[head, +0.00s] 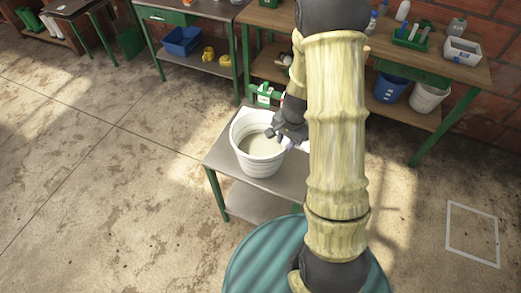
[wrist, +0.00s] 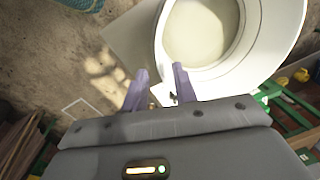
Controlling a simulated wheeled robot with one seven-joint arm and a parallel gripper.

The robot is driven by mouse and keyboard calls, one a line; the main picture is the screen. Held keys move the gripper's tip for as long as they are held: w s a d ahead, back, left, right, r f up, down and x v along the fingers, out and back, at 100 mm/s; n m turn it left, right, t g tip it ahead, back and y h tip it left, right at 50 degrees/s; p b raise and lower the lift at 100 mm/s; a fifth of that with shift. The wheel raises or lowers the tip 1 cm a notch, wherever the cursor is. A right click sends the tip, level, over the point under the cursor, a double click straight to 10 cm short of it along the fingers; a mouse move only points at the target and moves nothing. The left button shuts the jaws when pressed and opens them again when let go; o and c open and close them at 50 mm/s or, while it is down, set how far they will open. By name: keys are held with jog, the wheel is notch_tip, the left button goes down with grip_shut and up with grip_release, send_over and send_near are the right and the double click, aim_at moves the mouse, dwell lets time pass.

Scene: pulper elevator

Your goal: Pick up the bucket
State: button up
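The white bucket (head: 262,170) stands upright on a small grey-topped table with green legs (head: 225,152). It holds something pale, perhaps a liquid. In the wrist view the bucket (wrist: 262,66) fills the upper right, seen from above. My gripper (head: 277,133) is at the bucket's right rim in the head view, partly hidden by my arm. In the wrist view my gripper (wrist: 160,72) is open, with two purple fingers apart. One finger overlaps the bucket's rim and the other lies outside it. I cannot tell whether either touches the bucket.
A green box (head: 263,96) stands behind the bucket. A workbench (head: 460,72) along the brick wall has a blue bucket (head: 391,87) and another white bucket (head: 428,98) on its lower shelf. The concrete floor (head: 100,190) at left is clear.

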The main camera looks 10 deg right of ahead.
send_over(281, 157)
jog(key=s, duration=0.1)
jog(key=shift+f, duration=2.55)
jog(key=shift+f+p, duration=0.1)
jog(key=shift+p, duration=0.25)
jog(key=shift+w+a+f+p, duration=0.15)
jog(key=shift+f+p, duration=0.15)
jog(key=shift+f, duration=0.5)
jog(key=shift+w+d+f+p, duration=0.1)
jog(key=shift+f+p, duration=0.15)
jog(key=shift+f, duration=0.6)
jog(key=shift+w+a+f+p, duration=0.15)
jog(key=shift+f+p, duration=0.15)
jog(key=shift+f, duration=0.5)
jog(key=shift+d, duration=0.1)
grip_shut()
